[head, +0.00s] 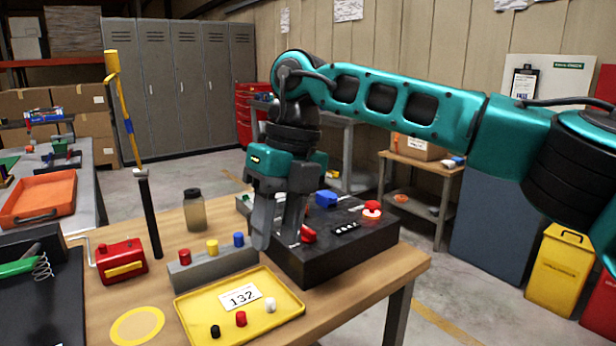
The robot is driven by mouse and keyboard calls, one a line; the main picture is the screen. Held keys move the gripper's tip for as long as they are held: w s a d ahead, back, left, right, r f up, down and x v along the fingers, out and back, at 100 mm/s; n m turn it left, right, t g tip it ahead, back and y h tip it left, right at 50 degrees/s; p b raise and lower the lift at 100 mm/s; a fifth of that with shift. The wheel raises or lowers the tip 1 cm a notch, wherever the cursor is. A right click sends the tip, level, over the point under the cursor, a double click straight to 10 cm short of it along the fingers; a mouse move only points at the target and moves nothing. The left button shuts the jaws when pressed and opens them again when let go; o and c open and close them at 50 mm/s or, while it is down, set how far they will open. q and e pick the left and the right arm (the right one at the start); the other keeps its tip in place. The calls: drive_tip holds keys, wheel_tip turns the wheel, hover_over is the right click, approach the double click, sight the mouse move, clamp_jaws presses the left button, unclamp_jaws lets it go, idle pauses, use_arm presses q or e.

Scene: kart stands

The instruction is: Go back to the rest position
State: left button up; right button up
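My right arm comes in from the right, and its gripper (277,238) points down over the wooden table (372,292). Its two fingers show a gap between them, with nothing visibly held. The fingertips are in front of the left part of a black box (330,262) and behind the yellow tray (188,306); I cannot tell whether they touch the box. The box has a blue part (326,198), a red button (372,209) and a red part (308,234) on top. My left gripper is not in view.
A grey block with red, yellow and blue pegs (212,262) stands left of the gripper. A jar (194,210), a red crank box (121,262) and a dark upright post (150,215) stand further left. The tray holds a "132" card (240,298) and small pegs.

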drive_tip(key=s+a+f+g+y+p, duration=0.2)
drive_tip(key=s+a+g+y, duration=0.6)
drive_tip(key=a+y, duration=0.4)
drive_tip(key=w+d+m+t+y+p, duration=0.1)
drive_tip(key=w+d+m+t+y, duration=0.25)
drive_tip(key=m+t, duration=0.6)
drive_tip(key=w+d+m+t+y+p, duration=0.1)
drive_tip(key=w+d+m+t+y, duration=0.1)
drive_tip(key=m+t+y, duration=0.5)
drive_tip(key=w+d+f+m+t+h+p, duration=0.2)
drive_tip(key=d+f+m+t+h, duration=0.8)
drive_tip(key=m, duration=0.5)
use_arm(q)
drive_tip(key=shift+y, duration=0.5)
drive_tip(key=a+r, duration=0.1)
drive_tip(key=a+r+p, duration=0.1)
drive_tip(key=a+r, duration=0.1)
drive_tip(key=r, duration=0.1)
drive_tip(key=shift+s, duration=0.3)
use_arm(e)
drive_tip(key=s+d+f+m+g+h, duration=0.3)
drive_tip(key=s+d+f+m+h, duration=0.2)
drive_tip(key=s+d+f, duration=0.3)
drive_tip(key=s+d+f+m+g+h, duration=0.3)
drive_tip(key=s+d+f+m+h, duration=0.2)
drive_tip(key=d+f, duration=0.5)
drive_tip(key=s+f+h, duration=0.2)
drive_tip(key=s+f, duration=0.1)
drive_tip(key=shift+d+h, duration=0.2)
drive_tip(key=shift+h, duration=0.15)
